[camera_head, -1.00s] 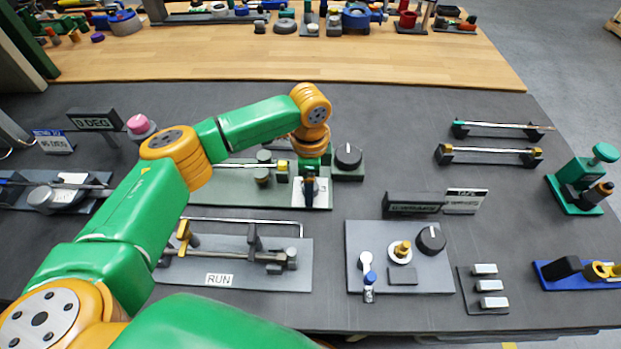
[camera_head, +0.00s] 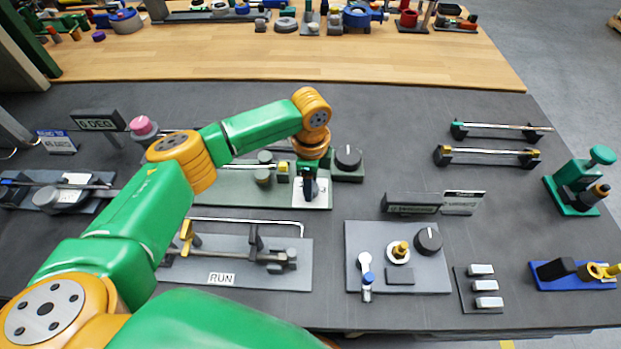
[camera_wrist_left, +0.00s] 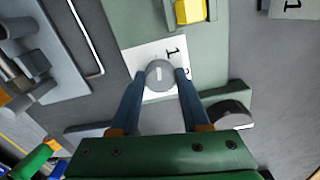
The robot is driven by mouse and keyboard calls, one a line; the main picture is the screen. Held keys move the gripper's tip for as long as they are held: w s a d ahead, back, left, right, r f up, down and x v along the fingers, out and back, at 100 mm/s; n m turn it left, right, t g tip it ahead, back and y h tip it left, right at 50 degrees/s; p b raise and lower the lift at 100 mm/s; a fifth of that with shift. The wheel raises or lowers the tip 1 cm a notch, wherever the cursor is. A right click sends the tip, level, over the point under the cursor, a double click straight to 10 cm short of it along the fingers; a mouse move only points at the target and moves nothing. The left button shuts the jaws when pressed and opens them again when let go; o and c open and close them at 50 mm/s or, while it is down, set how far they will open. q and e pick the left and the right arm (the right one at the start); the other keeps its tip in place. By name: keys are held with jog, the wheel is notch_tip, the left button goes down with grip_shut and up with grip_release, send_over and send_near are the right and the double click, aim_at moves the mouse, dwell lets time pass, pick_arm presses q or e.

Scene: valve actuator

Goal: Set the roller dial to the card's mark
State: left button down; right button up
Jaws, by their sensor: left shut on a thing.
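The dial is a round grey knob (camera_wrist_left: 160,75) with a pale line on top, on a white numbered plate (camera_wrist_left: 142,55). The line runs roughly up the left wrist view. A "1" shows on the plate beside the knob. My left gripper (camera_wrist_left: 158,78) is shut on the knob, a finger on each side. In the head view my left gripper (camera_head: 308,186) is over the white plate (camera_head: 322,199) and hides most of the knob. A card (camera_wrist_left: 292,8) reading "1" is cut off at the top right of the wrist view. My right gripper is not in view.
A black knob (camera_head: 348,157) stands close behind the plate on the right, and a yellow block (camera_wrist_left: 190,11) is on the same green board. The RUN board (camera_head: 300,262) lies nearer.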

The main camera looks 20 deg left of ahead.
pick_arm(q)
jog(key=m+p, duration=0.1)
jog(key=m, duration=0.2)
jog(key=shift+r+p, duration=0.1)
jog(key=shift+p, duration=0.3)
jog(key=shift+m+p, duration=0.45)
jog(key=shift+m, duration=1.45)
jog(key=shift+c, duration=1.9)
grip_release()
notch_tip(320, 180, up, 6)
jog(key=shift+r+b, duration=0.1)
jog(key=shift+b, duration=0.55)
jog(key=shift+r, duration=0.35)
